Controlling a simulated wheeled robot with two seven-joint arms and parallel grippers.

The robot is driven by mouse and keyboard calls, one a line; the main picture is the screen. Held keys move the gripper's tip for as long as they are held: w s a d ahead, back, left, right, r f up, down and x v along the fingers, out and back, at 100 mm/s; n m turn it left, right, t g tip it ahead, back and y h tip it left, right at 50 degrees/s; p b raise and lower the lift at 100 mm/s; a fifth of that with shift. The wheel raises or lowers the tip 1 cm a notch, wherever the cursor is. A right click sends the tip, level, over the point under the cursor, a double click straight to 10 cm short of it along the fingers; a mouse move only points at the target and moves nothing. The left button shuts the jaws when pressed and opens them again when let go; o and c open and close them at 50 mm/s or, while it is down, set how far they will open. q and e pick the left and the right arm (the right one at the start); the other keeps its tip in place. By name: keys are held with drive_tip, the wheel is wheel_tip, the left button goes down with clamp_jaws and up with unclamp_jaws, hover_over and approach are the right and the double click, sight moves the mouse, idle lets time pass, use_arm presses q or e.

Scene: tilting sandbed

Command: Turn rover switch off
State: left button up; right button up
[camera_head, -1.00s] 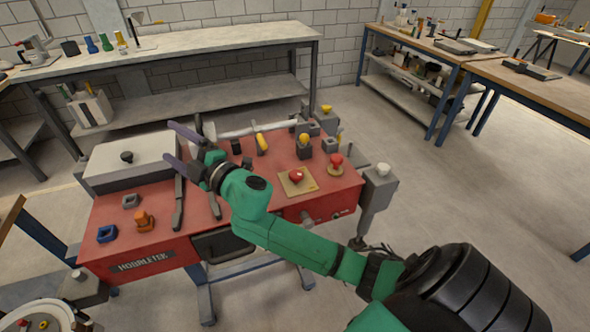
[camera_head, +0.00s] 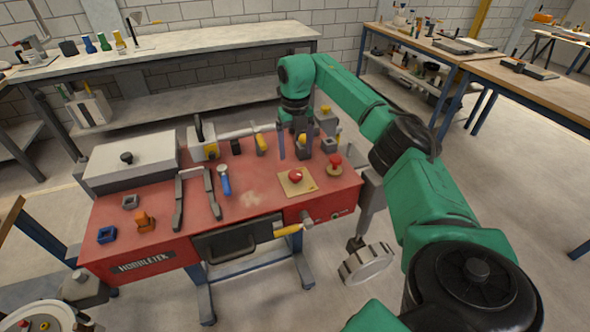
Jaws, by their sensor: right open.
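The red workbench (camera_head: 250,200) has several controls on its top, and I cannot tell which one is the rover switch. A red mushroom button (camera_head: 296,176) sits on a tan square plate near the front right. A second red knob (camera_head: 335,160) stands on a round base to its right. A pale block with yellow parts and an upright black lever (camera_head: 200,130) stands at the back. My right gripper (camera_head: 296,154) is open, fingers pointing down, over the back right of the bench. It partly hides a dark block behind it. My left gripper is not in view.
A grey lidded box (camera_head: 130,160) fills the bench's back left. Two dark bars and a blue-handled tool (camera_head: 225,181) lie mid-bench. A yellow handle (camera_head: 288,230) and a grey drawer handle are on the front. A large white wheel (camera_head: 367,264) hangs at the right side.

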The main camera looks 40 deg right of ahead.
sight(296, 173)
wheel_tip(296, 173, down, 8)
drive_tip(key=shift+s+r+p, duration=0.1)
drive_tip(key=shift+r+p, duration=0.05)
drive_tip(key=shift+p, duration=0.4)
drive_tip(key=shift+f, duration=0.5)
clamp_jaws()
